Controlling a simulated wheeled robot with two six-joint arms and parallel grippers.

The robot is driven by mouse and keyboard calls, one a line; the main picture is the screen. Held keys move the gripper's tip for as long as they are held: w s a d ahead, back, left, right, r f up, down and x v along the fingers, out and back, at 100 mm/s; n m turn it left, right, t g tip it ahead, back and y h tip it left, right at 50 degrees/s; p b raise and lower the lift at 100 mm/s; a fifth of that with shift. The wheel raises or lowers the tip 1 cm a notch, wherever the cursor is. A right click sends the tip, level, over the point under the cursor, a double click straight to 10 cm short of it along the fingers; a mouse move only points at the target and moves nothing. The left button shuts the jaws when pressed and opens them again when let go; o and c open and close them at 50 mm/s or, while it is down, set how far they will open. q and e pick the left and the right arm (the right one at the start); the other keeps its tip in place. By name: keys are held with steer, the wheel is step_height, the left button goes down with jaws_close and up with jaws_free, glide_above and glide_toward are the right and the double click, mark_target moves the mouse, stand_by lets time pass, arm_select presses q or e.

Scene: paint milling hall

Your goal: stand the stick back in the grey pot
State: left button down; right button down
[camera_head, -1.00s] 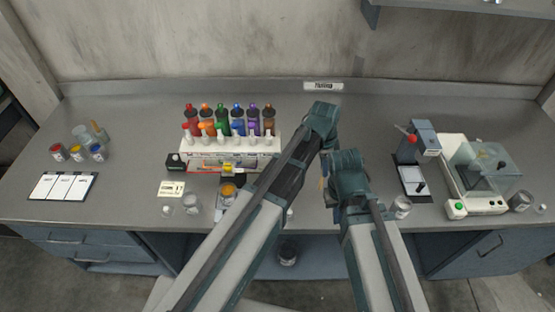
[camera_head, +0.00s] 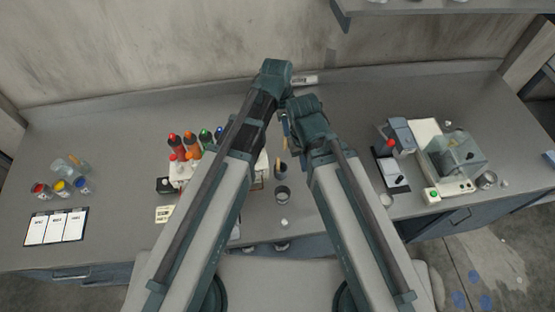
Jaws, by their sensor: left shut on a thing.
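My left gripper (camera_head: 284,116) is the higher one, at the top middle of the bench, mostly hidden by my own wrists. It is shut on a thin tan and blue piece, which seems to be the stick (camera_head: 286,128); little of it shows. My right gripper (camera_head: 306,138) is close on its right, and its jaws are hidden by its wrist. Below, between the arms, a small round grey pot (camera_head: 282,194) stands on the bench. A dark upright thing with a tan bit (camera_head: 281,170) is just behind it; I cannot tell what it is.
A rack of coloured bottles (camera_head: 190,145) is partly behind my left arm. Small paint cans (camera_head: 61,187), a beaker (camera_head: 65,168) and a card (camera_head: 56,227) lie left. A balance (camera_head: 450,160) and a stand instrument (camera_head: 392,160) are right.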

arm_select(q)
steer(key=shift+w+a+r, duration=0.1)
steer(key=shift+r, duration=0.15)
step_height(320, 180, down, 18)
steer(key=b, duration=1.8)
steer(key=shift+f, duration=0.15)
steer(key=c, duration=1.3)
jaws_free()
steer(key=o, duration=0.5)
steer(key=shift+c, duration=0.2)
